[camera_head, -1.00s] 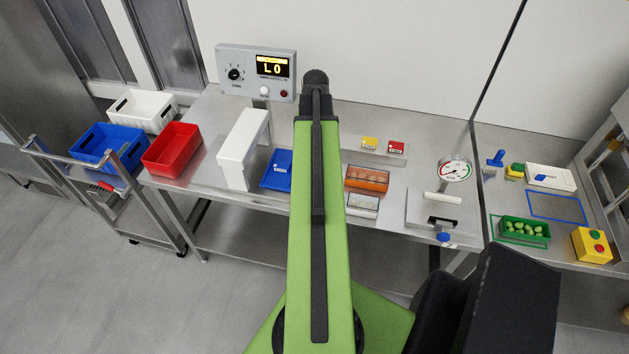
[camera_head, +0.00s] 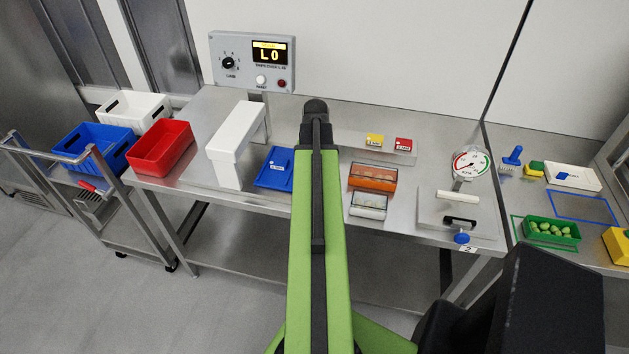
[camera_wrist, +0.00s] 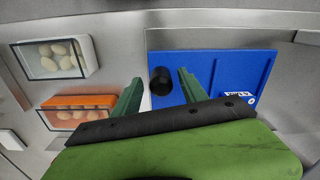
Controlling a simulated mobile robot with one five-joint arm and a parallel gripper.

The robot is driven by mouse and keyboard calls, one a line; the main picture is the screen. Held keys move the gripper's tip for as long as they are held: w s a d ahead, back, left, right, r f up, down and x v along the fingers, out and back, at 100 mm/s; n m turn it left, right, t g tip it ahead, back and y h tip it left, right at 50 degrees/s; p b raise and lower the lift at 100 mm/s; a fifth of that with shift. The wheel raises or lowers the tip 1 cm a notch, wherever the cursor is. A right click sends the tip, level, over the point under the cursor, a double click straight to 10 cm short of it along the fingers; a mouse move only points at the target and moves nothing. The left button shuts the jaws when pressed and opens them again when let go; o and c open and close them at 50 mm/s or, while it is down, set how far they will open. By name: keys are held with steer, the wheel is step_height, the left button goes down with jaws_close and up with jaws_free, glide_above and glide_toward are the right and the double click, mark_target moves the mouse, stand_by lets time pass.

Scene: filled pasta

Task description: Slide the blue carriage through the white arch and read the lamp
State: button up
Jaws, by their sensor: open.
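The blue carriage (camera_head: 273,168) lies flat on the steel bench just right of the white arch (camera_head: 236,145). My arm hides its right part in the head view. In the wrist view the carriage (camera_wrist: 225,72) is a flat blue plate with a black knob (camera_wrist: 160,80) and a small white label. My gripper (camera_wrist: 160,75) is open, its two green fingers apart with the knob showing between them. I cannot tell how far above the plate the fingertips are. A grey panel (camera_head: 219,75) behind the arch shows "L0" and has one white and one dark red round part.
A red bin (camera_head: 160,147) stands left of the arch. Blue and white crates sit on a trolley further left. Right of the carriage are an orange egg box (camera_head: 372,177), a clear egg box (camera_head: 368,205) and a pressure gauge (camera_head: 471,165).

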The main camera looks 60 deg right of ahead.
jaws_close()
stand_by(1.4)
